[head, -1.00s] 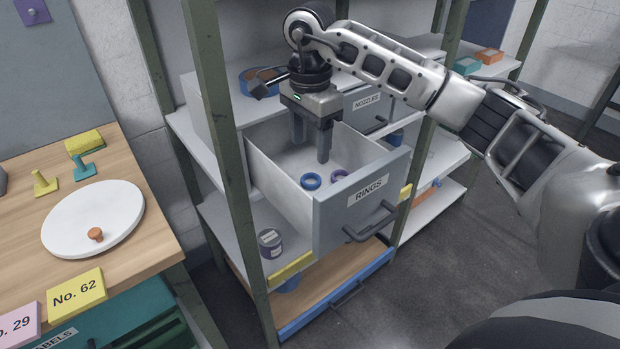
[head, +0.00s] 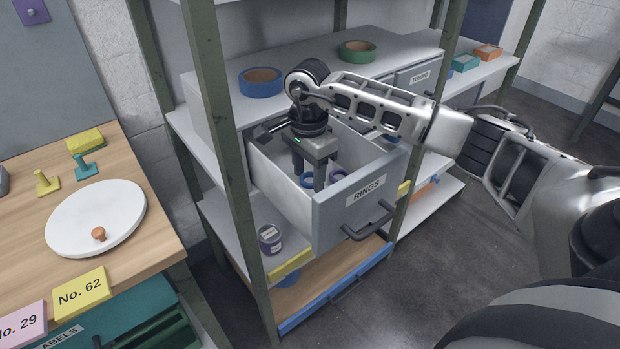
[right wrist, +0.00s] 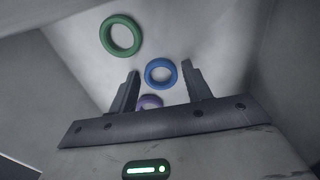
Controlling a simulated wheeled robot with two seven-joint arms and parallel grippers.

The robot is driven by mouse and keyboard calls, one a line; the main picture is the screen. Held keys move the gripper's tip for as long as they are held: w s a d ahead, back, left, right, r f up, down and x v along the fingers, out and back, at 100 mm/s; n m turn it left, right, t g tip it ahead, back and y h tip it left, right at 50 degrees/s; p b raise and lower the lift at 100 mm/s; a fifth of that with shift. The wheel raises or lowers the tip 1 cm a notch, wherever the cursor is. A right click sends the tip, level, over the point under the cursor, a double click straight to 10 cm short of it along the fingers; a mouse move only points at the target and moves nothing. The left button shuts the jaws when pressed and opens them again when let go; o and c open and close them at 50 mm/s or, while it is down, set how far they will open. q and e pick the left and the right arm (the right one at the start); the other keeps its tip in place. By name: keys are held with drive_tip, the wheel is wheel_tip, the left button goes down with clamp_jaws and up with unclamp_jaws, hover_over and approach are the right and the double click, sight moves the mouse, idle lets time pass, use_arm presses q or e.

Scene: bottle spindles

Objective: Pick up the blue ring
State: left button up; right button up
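The blue ring (head: 306,182) lies flat on the floor of the open drawer (head: 277,180) labelled RINGS. My right gripper (head: 309,181) reaches down into this drawer with its fingers pointing at the floor. In the right wrist view the blue ring (right wrist: 160,87) shows between the two open fingertips (right wrist: 160,73), with a gap on each side. The gripper holds nothing. In the head view a finger partly hides the ring. My left gripper is not in view.
A purple ring (right wrist: 150,102) lies beside the blue one, partly hidden by the gripper. A green ring (right wrist: 106,38) lies farther off in the drawer. The drawer walls and a green shelf post (head: 222,150) stand close to the arm. Tape rolls (head: 260,84) sit on the shelf above.

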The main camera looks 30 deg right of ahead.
drive_tip(key=c, duration=0.7)
